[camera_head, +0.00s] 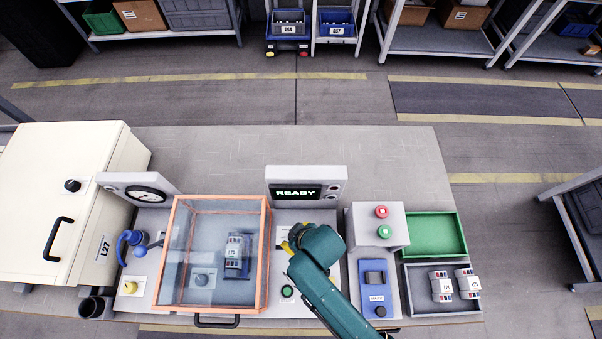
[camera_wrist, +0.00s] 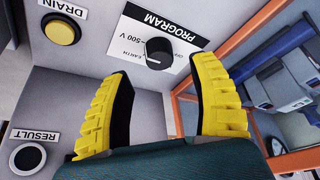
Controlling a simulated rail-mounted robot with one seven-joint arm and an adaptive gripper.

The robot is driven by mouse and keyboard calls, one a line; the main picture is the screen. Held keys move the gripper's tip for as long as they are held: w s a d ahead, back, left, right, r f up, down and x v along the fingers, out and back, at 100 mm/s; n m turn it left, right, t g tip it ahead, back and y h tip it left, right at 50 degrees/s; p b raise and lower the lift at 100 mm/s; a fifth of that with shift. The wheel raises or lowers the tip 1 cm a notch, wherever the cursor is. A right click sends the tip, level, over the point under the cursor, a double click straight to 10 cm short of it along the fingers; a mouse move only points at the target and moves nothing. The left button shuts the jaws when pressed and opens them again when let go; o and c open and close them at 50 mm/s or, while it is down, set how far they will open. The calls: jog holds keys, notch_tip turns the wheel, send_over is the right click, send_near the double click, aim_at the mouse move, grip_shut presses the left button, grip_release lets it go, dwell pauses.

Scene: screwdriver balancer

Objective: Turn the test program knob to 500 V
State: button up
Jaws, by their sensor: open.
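The program knob (camera_wrist: 159,53) is a round black knob on a white plate in the wrist view. The plate reads PROGRAM, with OFF, EARTH and 500 V marks, all appearing upside down. A light mark shows on the knob's near edge, but I cannot tell which setting it points to. My gripper (camera_wrist: 164,82) is open, its yellow fingers apart with the knob ahead between them and apparently not touched. In the head view my gripper (camera_head: 290,240) is over the panel below the READY display (camera_head: 295,192), and my arm hides the knob.
An orange-framed clear box (camera_head: 212,255) with a device inside stands close on the left. A grey block with red and green buttons (camera_head: 378,225) stands on the right.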

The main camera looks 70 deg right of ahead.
jog(key=v, duration=0.7)
jog(key=shift+s+r, duration=0.15)
jog(key=shift+r, duration=0.1)
